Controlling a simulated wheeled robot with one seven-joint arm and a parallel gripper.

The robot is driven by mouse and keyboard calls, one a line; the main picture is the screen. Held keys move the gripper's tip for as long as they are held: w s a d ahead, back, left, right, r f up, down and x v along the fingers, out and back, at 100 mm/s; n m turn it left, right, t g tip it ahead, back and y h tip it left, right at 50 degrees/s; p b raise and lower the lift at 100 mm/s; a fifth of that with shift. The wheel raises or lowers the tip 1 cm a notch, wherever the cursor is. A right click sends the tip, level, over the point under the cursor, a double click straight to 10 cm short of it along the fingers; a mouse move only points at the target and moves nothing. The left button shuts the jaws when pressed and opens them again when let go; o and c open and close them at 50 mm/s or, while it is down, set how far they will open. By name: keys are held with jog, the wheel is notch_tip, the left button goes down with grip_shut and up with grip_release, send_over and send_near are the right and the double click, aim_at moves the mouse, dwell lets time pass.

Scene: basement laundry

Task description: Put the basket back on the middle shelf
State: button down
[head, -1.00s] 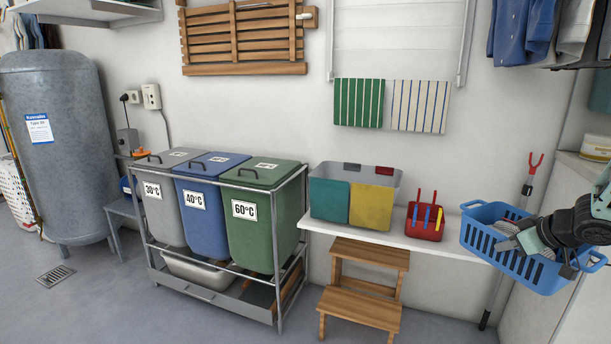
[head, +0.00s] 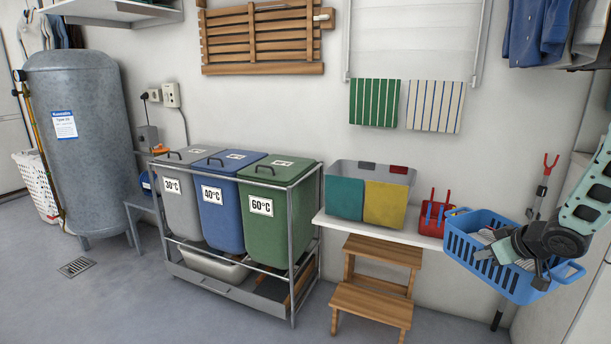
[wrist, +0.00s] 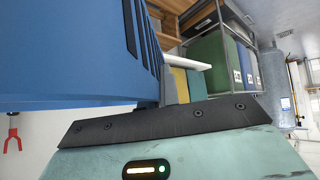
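The blue slatted basket (head: 490,275) is at the right of the head view, in front of the white ledge's right end, with grey and white cloth in it. It is tilted and looks held up off the ledge. My gripper (head: 510,262) reaches over its near side and appears shut on its rim; the exact contact is partly hidden. In the wrist view the basket's blue wall (wrist: 70,50) fills the upper left, close against a grey finger. I cannot tell which surface is the middle shelf; one shelf (head: 110,10) shows at top left.
The white ledge (head: 415,238) carries a grey box with teal and yellow fronts (head: 365,200) and a red caddy (head: 433,222). A wooden step stool (head: 370,300) stands below. Three lidded bins (head: 225,205) and a grey tank (head: 75,150) are left. A red-tipped pole (head: 545,180) leans behind the basket.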

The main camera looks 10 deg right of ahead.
jog(key=s+a+f+m+h, duration=0.1)
jog(key=a+f, duration=0.5)
jog(key=a, duration=0.4)
jog(key=s+a+f+m, duration=0.1)
jog(key=a+f, duration=0.5)
jog(key=a, duration=0.3)
notch_tip(320, 180, up, 22)
jog(key=f+p, duration=0.1)
jog(key=p, duration=2.1)
jog(key=shift+s+a+r, duration=0.1)
jog(key=shift+s+r, duration=0.6)
jog(key=shift+s, duration=0.35)
jog(key=shift+s+a+r, duration=0.1)
jog(key=shift+s+r, duration=0.55)
jog(key=shift+s, duration=0.35)
